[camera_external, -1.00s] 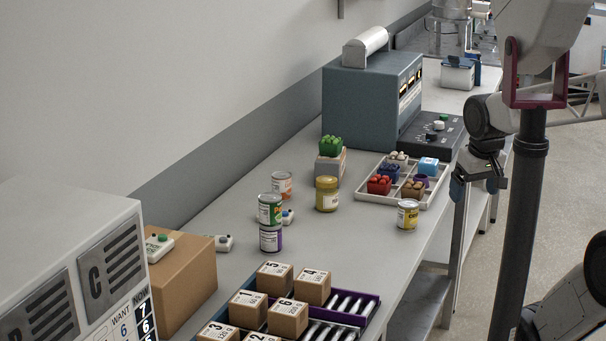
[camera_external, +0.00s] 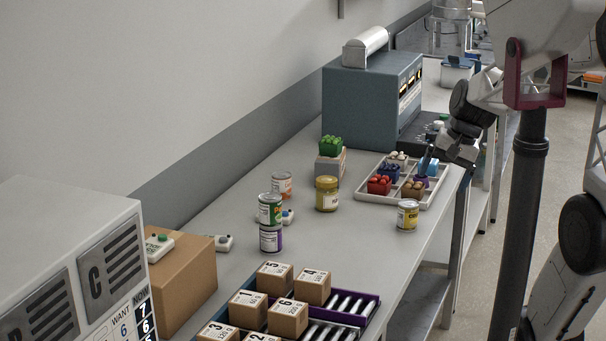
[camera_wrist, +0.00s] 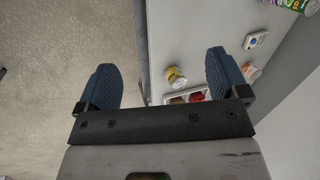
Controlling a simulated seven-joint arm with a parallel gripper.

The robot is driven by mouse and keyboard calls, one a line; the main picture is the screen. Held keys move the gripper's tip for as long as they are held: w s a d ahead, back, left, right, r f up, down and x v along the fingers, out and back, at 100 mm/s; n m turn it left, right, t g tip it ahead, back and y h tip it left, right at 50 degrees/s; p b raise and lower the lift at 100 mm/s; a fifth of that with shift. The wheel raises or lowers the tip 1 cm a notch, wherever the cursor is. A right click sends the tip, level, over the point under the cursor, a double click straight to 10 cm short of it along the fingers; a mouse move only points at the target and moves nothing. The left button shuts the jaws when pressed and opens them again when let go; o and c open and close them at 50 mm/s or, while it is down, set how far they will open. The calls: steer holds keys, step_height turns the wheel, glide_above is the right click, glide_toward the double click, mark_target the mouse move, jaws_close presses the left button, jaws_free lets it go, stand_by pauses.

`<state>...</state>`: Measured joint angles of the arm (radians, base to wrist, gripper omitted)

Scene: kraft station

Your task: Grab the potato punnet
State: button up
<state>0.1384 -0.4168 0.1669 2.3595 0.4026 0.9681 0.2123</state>
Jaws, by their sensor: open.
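The potato punnet, a small brown box with brown lumps (camera_external: 412,190), sits in the front right part of a white divided tray (camera_external: 388,202). A red punnet (camera_external: 379,185) is to its left, and blue punnets (camera_external: 389,172) are behind it. My gripper (camera_external: 432,160) is open and empty, above the tray's right side and up and to the right of the potato punnet. In the wrist view my gripper (camera_wrist: 163,78) shows two spread blue fingers with nothing between them.
A yellow-labelled can (camera_external: 407,214) stands just in front of the tray, near the table's edge. A yellow jar (camera_external: 327,194) and stacked cans (camera_external: 270,222) are to the left. A blue-grey machine (camera_external: 365,100) stands behind. The table between can and cartons (camera_external: 313,287) is clear.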

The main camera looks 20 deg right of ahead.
steer(key=w+d+f+m+y, duration=0.1)
steer(key=w+m, duration=0.2)
steer(key=w, duration=0.2)
steer(key=w+d+f+m+y, duration=0.2)
steer(key=w, duration=0.3)
steer(key=m+t+y, duration=0.2)
steer(key=m+t, duration=0.5)
steer(key=m, duration=0.8)
glide_toward(415, 184)
steer(key=shift+w+a+f, duration=0.4)
steer(key=shift+w+f, duration=0.15)
steer(key=shift+f, duration=0.25)
steer(key=shift+a, duration=0.1)
steer(key=shift+x, duration=1.2)
steer(key=shift+w+a, duration=0.1)
steer(key=shift+w, duration=0.05)
steer(key=shift+r+x, duration=0.1)
steer(key=shift+x, duration=1.1)
steer(key=shift+r+x, duration=0.15)
steer(key=shift+x, duration=1.1)
steer(key=shift+w+a, duration=0.1)
